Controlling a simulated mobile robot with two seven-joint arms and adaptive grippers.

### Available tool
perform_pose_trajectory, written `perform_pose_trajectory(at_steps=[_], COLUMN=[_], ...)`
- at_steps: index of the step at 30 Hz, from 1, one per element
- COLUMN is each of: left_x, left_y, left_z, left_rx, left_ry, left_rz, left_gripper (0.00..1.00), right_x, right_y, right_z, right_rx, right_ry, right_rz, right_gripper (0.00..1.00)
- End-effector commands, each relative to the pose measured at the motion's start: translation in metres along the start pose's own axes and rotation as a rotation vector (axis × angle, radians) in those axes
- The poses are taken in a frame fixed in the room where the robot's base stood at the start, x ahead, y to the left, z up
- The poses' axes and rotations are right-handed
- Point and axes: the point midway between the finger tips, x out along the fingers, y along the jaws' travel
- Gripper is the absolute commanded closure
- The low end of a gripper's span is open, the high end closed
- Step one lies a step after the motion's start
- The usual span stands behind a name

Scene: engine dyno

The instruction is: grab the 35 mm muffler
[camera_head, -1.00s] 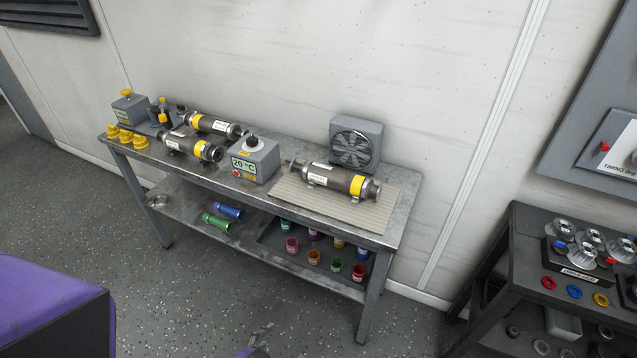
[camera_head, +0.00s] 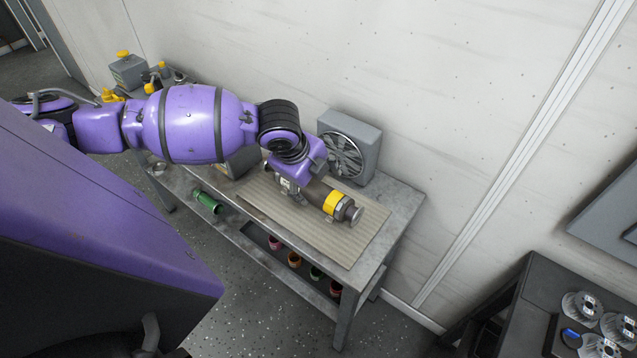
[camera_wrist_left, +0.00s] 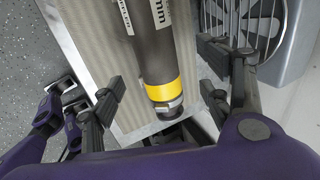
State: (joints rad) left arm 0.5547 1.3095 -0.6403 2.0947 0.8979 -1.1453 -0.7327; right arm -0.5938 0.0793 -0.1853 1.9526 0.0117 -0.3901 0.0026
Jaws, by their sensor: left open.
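A dark metal muffler (camera_head: 339,205) with a yellow band lies on the ribbed mat (camera_head: 330,240) at the bench's right end. My left gripper (camera_head: 290,185) is over its left part and hides much of it. In the left wrist view the muffler (camera_wrist_left: 157,55) runs between the two open fingers (camera_wrist_left: 163,92), with a gap on each side. Its label shows "mm"; the number cannot be read. The other two mufflers are hidden behind my left arm. My right gripper is not identifiable in view.
A grey fan (camera_head: 348,147) stands close behind the muffler, near the wall. Colored cups (camera_head: 294,260) and a green cylinder (camera_head: 207,202) are on the lower shelf. The bench's (camera_head: 395,215) right end is bare. A dark cart (camera_head: 520,300) stands at the right.

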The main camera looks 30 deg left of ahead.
Motion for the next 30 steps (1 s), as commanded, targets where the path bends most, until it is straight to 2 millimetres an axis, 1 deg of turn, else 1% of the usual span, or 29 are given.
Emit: perform_pose_trajectory(at_steps=[1, 5, 12, 16, 22, 30], left_x=[0.009, 0.022, 0.057, 0.065, 0.065, 0.065], left_y=[0.002, 0.002, 0.002, 0.002, 0.002, 0.002], left_z=[-0.001, -0.002, -0.003, -0.003, -0.003, -0.003], left_rx=[-0.002, -0.005, -0.005, -0.003, -0.002, -0.003], left_ry=[0.003, 0.003, 0.002, 0.003, 0.002, 0.002], left_rz=[0.004, 0.001, -0.002, -0.003, -0.004, -0.004], left_gripper=[0.3, 0.3, 0.3, 0.3, 0.3, 0.65], right_x=[-0.001, -0.004, -0.004, -0.002, 0.001, 0.0], right_y=[0.0, 0.002, 0.005, 0.006, 0.005, 0.004], right_z=[0.007, 0.015, 0.013, 0.006, 0.001, 0.002], right_rx=[0.001, 0.002, -0.01, -0.017, -0.018, -0.01], right_ry=[-0.012, -0.027, -0.022, -0.011, -0.002, -0.004], right_rz=[0.001, 0.004, 0.004, 0.003, 0.001, 0.002], right_gripper=[0.6, 0.6, 0.6, 0.6, 0.6, 0.6])
